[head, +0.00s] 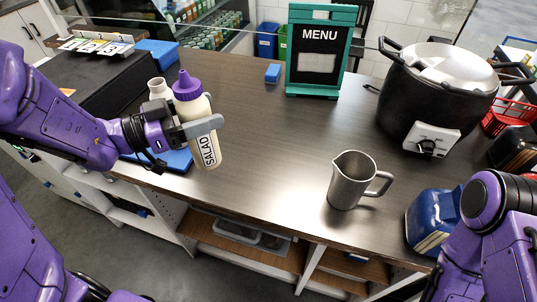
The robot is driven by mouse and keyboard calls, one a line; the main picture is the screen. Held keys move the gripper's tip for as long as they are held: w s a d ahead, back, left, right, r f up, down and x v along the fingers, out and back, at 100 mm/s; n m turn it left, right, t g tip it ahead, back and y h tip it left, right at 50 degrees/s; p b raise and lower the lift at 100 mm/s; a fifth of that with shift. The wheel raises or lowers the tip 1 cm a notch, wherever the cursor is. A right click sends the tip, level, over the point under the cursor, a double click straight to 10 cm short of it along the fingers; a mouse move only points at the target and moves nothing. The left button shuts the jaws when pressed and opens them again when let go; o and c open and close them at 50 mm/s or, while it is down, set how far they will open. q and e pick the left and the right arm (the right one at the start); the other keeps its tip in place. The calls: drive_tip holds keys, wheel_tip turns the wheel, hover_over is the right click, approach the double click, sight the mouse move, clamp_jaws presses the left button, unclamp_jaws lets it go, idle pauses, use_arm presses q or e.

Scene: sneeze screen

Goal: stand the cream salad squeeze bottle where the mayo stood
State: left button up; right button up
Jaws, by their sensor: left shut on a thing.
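My left gripper (203,127) is shut on a cream squeeze bottle (205,153) with a purple cap and a SALAD label. The bottle leans slightly in the view, at the left of the counter. I cannot tell whether its base touches the counter. Just left of it and partly hidden stands another cream bottle (158,88), with its label out of sight. A blue mat (178,160) lies under and beside them, partly covered by my gripper. No label reading mayo shows. My right arm is at the lower right; its gripper is not in view.
The dark counter (270,130) is clear in the middle. A steel pitcher (347,180) stands near its front edge. A menu stand (319,55) and small blue block (273,73) are at the back. A large black cooker (440,90) and blue container (430,218) are right.

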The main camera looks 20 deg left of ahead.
use_arm(q)
drive_tip(key=w+d+f+b, duration=0.1)
drive_tip(key=w+d+f, duration=0.2)
drive_tip(key=d+f, duration=0.2)
drive_tip(key=w+d+f+b, duration=0.1)
drive_tip(key=w+d+f, duration=0.2)
drive_tip(key=d+f, duration=0.2)
wheel_tip(320, 180, down, 3)
drive_tip(key=shift+w+d+r, duration=0.15)
drive_tip(key=shift+w+d, duration=0.1)
drive_tip(key=shift+d, duration=0.1)
drive_tip(key=o, duration=1.2)
drive_tip(key=shift+s+r, duration=0.1)
drive_tip(key=shift+s, duration=0.05)
drive_tip(key=shift+o, duration=0.2)
use_arm(e)
drive_tip(key=shift+s+f, duration=0.3)
drive_tip(key=shift+f, duration=0.35)
drive_tip(key=shift+s+f, duration=0.3)
drive_tip(key=shift+f, duration=0.3)
